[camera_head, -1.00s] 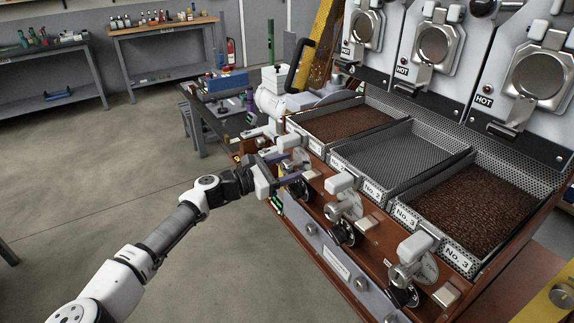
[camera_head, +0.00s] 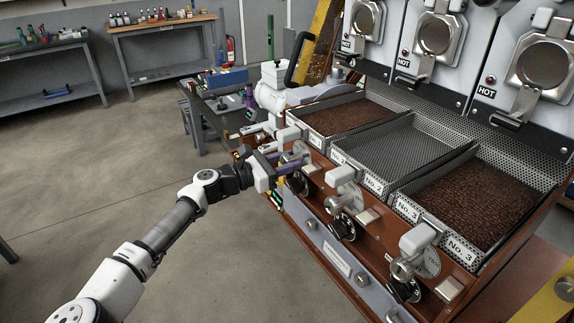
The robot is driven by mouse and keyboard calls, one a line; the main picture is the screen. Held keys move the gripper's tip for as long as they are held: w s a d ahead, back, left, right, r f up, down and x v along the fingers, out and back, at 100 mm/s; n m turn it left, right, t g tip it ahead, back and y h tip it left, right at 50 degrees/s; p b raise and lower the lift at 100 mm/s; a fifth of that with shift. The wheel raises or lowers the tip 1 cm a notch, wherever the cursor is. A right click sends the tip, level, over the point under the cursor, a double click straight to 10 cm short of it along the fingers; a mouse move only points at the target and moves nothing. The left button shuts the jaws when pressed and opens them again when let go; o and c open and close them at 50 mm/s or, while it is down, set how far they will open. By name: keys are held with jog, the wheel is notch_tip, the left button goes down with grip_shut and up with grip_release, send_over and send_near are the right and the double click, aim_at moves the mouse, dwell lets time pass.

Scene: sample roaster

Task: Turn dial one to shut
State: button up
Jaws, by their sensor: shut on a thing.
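Dial one (camera_head: 301,151) is a silver dial at the far-left station of the roaster's sloping front, below the first tray. My gripper (camera_head: 291,163) reaches it from the left. Its purple fingers are closed around the dial's knob, which they mostly hide. The dial's markings are too small and covered to read. A black knob (camera_head: 297,184) sits just below the fingers and looks apart from them. A white-handled lever (camera_head: 288,134) stands just above.
Similar dials stand at station two (camera_head: 350,195) and station three (camera_head: 428,262). Their white handles stick out close by. Open floor (camera_head: 200,260) lies to the left and front.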

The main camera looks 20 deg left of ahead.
jog(key=n+b, duration=0.2)
jog(key=n, duration=0.1)
jog(key=shift+f+b, duration=0.2)
jog(key=shift+b, duration=0.2)
jog(key=n+b, duration=0.2)
jog(key=n, duration=0.3)
jog(key=shift+r+t, duration=0.1)
jog(key=shift+t, duration=0.3)
jog(key=n, duration=0.5)
jog(key=shift+a+r, duration=0.1)
jog(key=n+p, duration=0.1)
jog(key=n, duration=0.3)
jog(key=shift+n+t, duration=0.3)
jog(key=shift+n, duration=0.1)
jog(key=n+y+p, duration=0.1)
jog(key=n+p, duration=0.1)
jog(key=n, duration=0.3)
jog(key=shift+r, duration=0.1)
jog(key=n+p, duration=0.3)
jog(key=n, duration=0.1)
jog(key=shift+n, duration=0.3)
jog(key=n+p, duration=0.4)
jog(key=shift+n+y, duration=0.3)
jog(key=shift+y, duration=0.1)
jog(key=shift+f+n+p, duration=0.2)
jog(key=shift+n+p, duration=1.15)
jog(key=shift+n, duration=0.55)
